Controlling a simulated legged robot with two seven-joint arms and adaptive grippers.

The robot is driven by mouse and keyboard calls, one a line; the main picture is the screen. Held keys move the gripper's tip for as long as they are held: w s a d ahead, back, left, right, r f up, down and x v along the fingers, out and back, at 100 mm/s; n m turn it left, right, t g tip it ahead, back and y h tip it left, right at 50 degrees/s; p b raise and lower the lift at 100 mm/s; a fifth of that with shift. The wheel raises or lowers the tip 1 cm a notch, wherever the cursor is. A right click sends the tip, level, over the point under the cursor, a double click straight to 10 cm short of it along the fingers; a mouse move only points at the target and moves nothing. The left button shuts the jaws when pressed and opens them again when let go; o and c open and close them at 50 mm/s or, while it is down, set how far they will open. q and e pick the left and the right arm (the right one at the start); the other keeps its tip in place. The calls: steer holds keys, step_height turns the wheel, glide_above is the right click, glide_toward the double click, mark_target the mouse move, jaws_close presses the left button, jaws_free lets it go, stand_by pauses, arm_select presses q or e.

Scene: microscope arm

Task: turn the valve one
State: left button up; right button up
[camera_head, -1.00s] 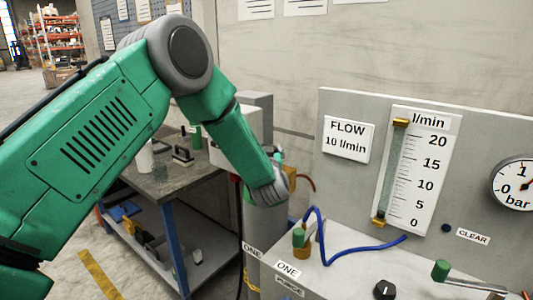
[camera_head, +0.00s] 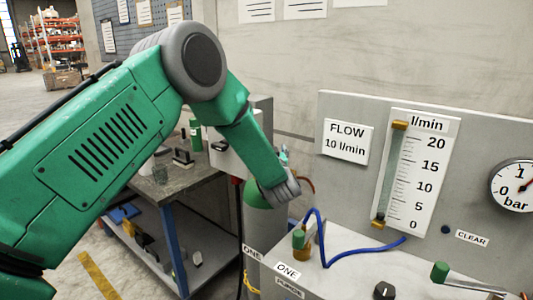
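My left arm comes in from the left, and its grey end with the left gripper (camera_head: 281,190) is at the top of a gas cylinder. The fingers are hidden, so I cannot tell whether they are open or touch anything. The cylinder (camera_head: 265,228) is grey with a green shoulder and has a label reading ONE (camera_head: 253,253). A small teal part (camera_head: 284,155) shows just above the wrist. On the bench panel, a green-knobbed brass fitting (camera_head: 299,241) stands behind another ONE label (camera_head: 287,270), with a blue hose beside it. My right gripper is not in view.
A flow panel at right carries a tube gauge (camera_head: 391,175), a FLOW 10 l/min sign (camera_head: 346,141) and a bar dial (camera_head: 515,186). A black knob (camera_head: 384,290) and a green-tipped lever (camera_head: 441,271) are in front. A workbench (camera_head: 178,180) stands behind my arm.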

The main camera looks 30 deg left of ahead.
arm_select(q)
steer(key=shift+d+f, duration=0.15)
steer(key=v, duration=1.1)
steer(key=shift+s+d, duration=0.3)
steer(key=shift+a, duration=0.1)
